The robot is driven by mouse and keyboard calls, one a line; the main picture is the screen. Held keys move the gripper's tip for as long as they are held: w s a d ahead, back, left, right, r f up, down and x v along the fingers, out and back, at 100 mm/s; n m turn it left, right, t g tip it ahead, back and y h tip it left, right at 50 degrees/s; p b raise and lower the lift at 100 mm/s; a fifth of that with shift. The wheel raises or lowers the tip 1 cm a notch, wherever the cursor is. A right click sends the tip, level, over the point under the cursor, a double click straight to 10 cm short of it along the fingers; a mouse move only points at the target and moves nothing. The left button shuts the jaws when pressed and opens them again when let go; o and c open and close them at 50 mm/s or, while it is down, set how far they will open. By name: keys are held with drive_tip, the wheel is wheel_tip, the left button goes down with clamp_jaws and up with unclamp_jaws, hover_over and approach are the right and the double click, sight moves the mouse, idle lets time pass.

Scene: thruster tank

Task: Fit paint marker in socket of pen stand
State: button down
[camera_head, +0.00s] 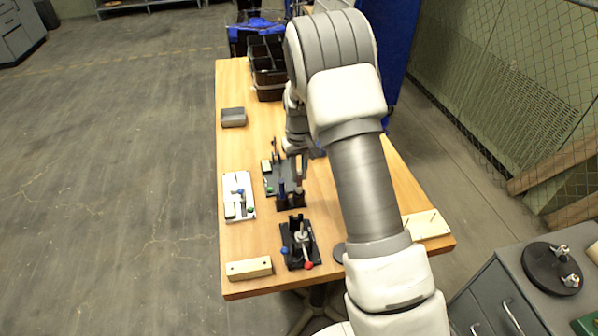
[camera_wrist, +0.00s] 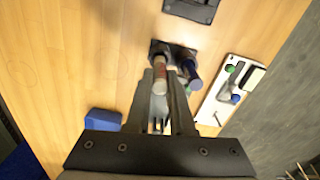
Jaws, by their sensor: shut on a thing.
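The pen stand (camera_head: 291,204) is a small black block on the wooden table, below my gripper in the head view. It shows at the top middle of the wrist view (camera_wrist: 158,46). A blue-topped marker (camera_wrist: 190,68) stands upright in its right side in the wrist view; it also shows in the head view (camera_head: 281,189). My gripper (camera_wrist: 163,82) is shut on the paint marker (camera_wrist: 160,70), which has a pale end and a reddish band. The held marker is at the stand's other side. I cannot tell whether its lower end is in the socket.
Near the stand are a white board with coloured knobs (camera_head: 238,197), a dark board (camera_head: 270,183) and a black lever fixture (camera_head: 298,249). A wooden block (camera_head: 248,268), grey box (camera_head: 233,117) and black crates (camera_head: 266,72) are farther off. A blue block (camera_wrist: 103,118) shows in the wrist view.

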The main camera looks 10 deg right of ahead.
drive_tip(key=shift+f+b, duration=0.35)
drive_tip(key=shift+f, duration=0.2)
drive_tip(key=shift+f+b, duration=0.4)
drive_tip(key=shift+f, duration=0.2)
drive_tip(key=shift+f, duration=0.25)
idle(0.4)
drive_tip(key=c, duration=0.7)
unclamp_jaws()
drive_tip(key=shift+r, duration=0.1)
wheel_tip(320, 180, up, 21)
drive_tip(key=p, duration=0.4)
drive_tip(key=shift+r, duration=0.15)
